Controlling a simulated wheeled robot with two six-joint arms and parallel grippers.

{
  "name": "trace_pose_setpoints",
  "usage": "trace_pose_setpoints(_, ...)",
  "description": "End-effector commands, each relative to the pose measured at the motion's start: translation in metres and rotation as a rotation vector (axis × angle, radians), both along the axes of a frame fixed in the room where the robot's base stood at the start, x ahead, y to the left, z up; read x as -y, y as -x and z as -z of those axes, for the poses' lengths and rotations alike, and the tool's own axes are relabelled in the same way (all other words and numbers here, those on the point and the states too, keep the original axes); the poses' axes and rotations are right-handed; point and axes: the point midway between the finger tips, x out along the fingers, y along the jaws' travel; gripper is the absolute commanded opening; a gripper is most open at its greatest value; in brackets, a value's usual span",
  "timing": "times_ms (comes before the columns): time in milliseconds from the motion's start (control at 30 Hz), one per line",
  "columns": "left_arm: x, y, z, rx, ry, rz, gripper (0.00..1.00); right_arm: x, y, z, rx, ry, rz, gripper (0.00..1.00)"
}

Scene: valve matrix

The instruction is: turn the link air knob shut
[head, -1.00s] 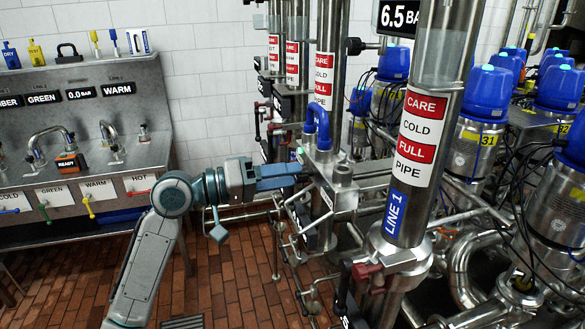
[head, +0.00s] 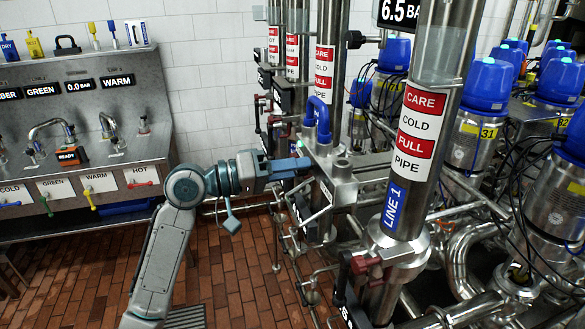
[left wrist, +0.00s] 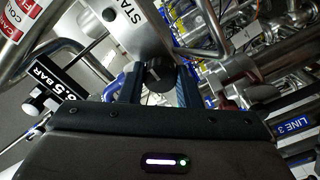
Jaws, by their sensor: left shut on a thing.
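In the left wrist view a dark round knob (left wrist: 158,75) sits between the two blue fingers of my left gripper (left wrist: 158,88), under a steel housing (left wrist: 135,22) lettered "STA". My left gripper is shut on this knob. In the head view my left gripper (head: 308,166) reaches from the left to the side of the same steel housing (head: 343,185), below a blue U-shaped pipe (head: 318,112). The knob itself is hidden there by the fingers. How far the knob is turned I cannot tell. My right gripper is not in view.
A tall steel pipe marked LINE 1 (head: 418,130) stands right of the housing. A red-handled valve (head: 365,264) is low in front of it. Blue-capped valves (head: 490,85) crowd the right. A steel sink unit (head: 150,100) stands at left. Brick floor (head: 240,270) is open below my arm.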

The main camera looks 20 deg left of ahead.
Motion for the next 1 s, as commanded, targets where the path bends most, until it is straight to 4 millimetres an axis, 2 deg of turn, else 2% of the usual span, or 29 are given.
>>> trace_pose_setpoints(367, 0.0, 0.0, 0.004, 0.111, -0.073, 0.0, 0.07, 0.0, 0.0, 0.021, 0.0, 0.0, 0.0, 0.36)
trace_pose_setpoints(1000, 0.0, 0.0, 0.004, 0.596, -0.401, -0.002, 0.07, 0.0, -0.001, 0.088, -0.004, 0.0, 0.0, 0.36)
